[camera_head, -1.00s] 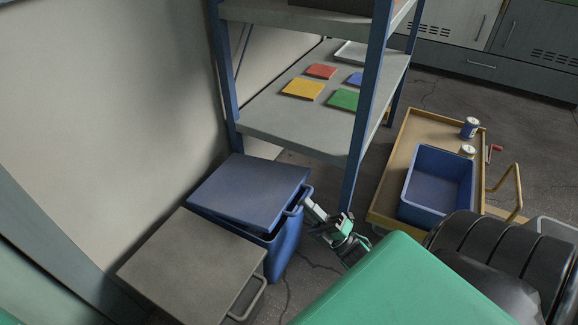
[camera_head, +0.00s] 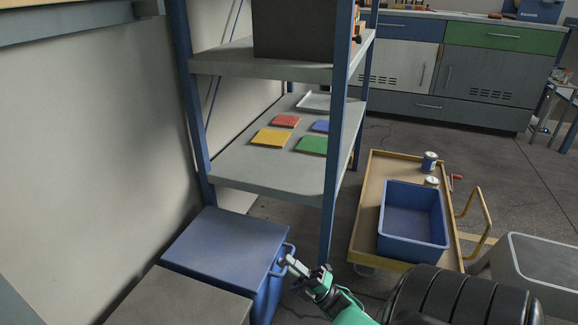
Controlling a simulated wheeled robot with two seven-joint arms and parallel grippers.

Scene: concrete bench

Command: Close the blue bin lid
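The blue bin (camera_head: 268,302) stands at the lower left, with its blue lid (camera_head: 225,248) lying over its top. The lid looks nearly level; I cannot tell whether a small gap is left under its edge. A bar handle (camera_head: 289,249) sticks out from the right side. My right gripper (camera_head: 285,264) is at this handle, with its fingertips touching or very close to it. Whether its fingers are shut on the handle is too small to tell. My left gripper is out of view.
A grey-lidded bin (camera_head: 180,302) stands in front of the blue one. A shelf rack (camera_head: 268,172) with a blue post rises just behind. A yellow trolley (camera_head: 368,215) with a blue crate (camera_head: 413,247) stands to the right, and a grey box (camera_head: 535,262) beyond it.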

